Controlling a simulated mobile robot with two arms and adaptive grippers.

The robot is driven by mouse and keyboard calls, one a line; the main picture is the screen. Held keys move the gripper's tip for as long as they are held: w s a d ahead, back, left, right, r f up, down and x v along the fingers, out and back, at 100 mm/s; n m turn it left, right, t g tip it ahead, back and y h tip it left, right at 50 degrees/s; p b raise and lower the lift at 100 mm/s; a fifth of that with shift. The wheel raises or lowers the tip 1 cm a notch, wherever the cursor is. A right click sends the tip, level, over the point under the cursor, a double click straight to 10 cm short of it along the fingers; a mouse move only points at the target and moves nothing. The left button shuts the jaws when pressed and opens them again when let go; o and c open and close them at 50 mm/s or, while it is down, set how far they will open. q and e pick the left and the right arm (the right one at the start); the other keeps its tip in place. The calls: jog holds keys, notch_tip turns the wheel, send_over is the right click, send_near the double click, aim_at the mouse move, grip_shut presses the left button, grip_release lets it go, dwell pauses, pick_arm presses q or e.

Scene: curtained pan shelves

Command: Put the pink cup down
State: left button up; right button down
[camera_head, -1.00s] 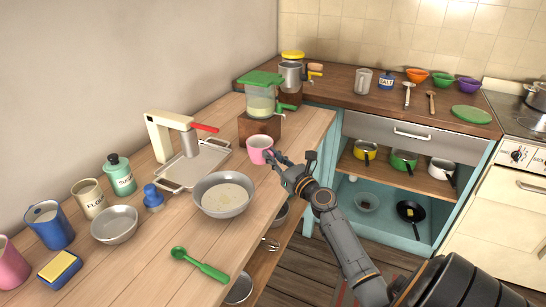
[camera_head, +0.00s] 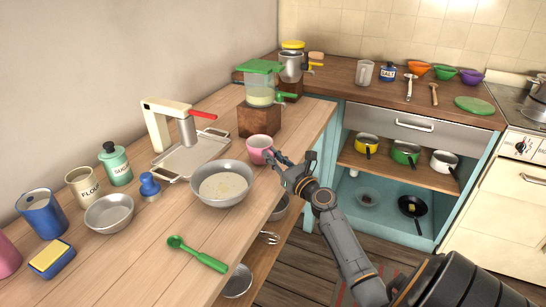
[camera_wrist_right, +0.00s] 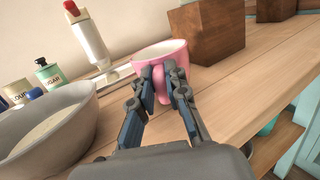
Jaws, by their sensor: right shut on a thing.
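The pink cup (camera_head: 259,147) is at the counter, just in front of the wooden block under the dispenser. In the right wrist view the pink cup (camera_wrist_right: 158,52) is upright, with its handle side toward me. My right gripper (camera_head: 276,157) reaches in from the right and is shut on the cup near its handle; its fingers also show in the right wrist view (camera_wrist_right: 163,82). The cup's base is partly hidden by the fingers, and I cannot tell whether it touches the counter. My left gripper is not in view.
A metal bowl of pale batter (camera_head: 222,186) stands left of the cup. Behind are a wooden block (camera_head: 259,120) with a green-lidded dispenser (camera_head: 262,85), and a press with a tray (camera_head: 191,156). The counter's right edge is close to the cup. Bare wood (camera_head: 255,195) lies in front.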

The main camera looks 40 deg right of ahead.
jog(key=shift+f+b, duration=0.3)
jog(key=shift+f, duration=0.2)
jog(key=shift+f+b, duration=0.3)
jog(key=c, duration=1.3)
grip_release()
jog(key=shift+o, duration=0.2)
jog(key=shift+f, duration=0.1)
jog(key=c, duration=0.4)
jog(key=shift+s, duration=0.1)
jog(key=s+a+f, duration=0.1)
jog(key=s, duration=1.3)
jog(key=shift+s+a+f+b, duration=0.25)
jog(key=shift+s+b, duration=0.05)
jog(key=shift+s, duration=0.05)
